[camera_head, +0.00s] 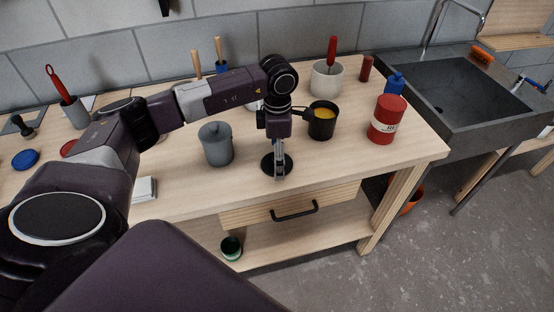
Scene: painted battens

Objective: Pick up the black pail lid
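The black pail lid (267,166) is a dark round disc on the wooden table, near its front edge. My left gripper (279,176) points down right over the lid, and its fingers cover the lid's middle. The fingers are seen edge-on, so I cannot tell whether they are open or shut, or whether they touch the lid. My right gripper is not in view.
A black pail (322,122) with yellow contents stands just right of my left gripper. A grey lidded pot (216,146) stands to its left. A red can (387,119) is near the table's right end. A white pot (326,79) holds a red-handled tool behind.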

